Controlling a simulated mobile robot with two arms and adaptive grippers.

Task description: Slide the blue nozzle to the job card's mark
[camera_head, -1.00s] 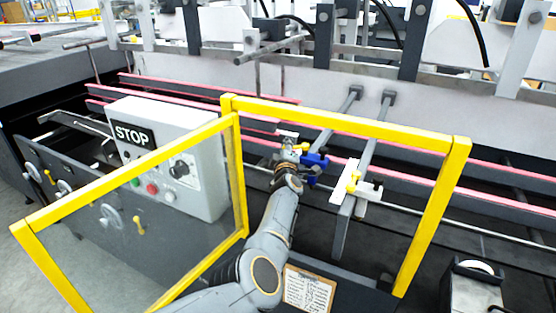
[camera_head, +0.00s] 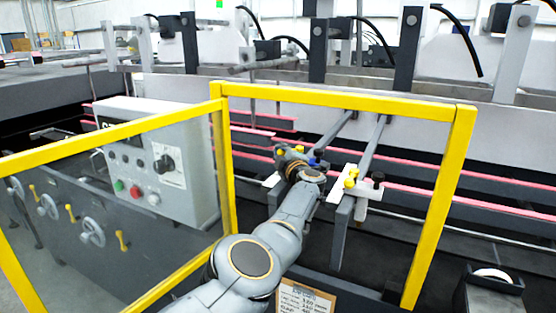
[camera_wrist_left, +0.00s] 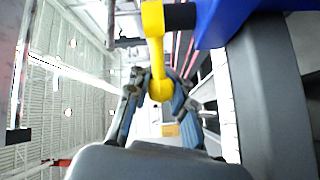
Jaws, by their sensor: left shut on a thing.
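The blue nozzle (camera_head: 314,162) shows as a small patch of blue behind my left wrist, on the left of two grey bars; most of it is hidden. In the left wrist view its blue body (camera_wrist_left: 222,22) fills the top, with a yellow lever (camera_wrist_left: 157,45) reaching down from it. My left gripper (camera_wrist_left: 158,98) is shut on the lever's rounded yellow end, a little away from the blue body. In the head view the left gripper (camera_head: 288,160) is partly covered by my arm. The job card (camera_head: 305,301) is cut off at the bottom edge, its writing too small to read.
A white nozzle with yellow knobs (camera_head: 357,183) sits on the right-hand bar. A yellow-framed guard (camera_head: 340,98) stands around the work area. The control box (camera_head: 160,165) is at left. A dark box with a white disc (camera_head: 490,285) stands at lower right.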

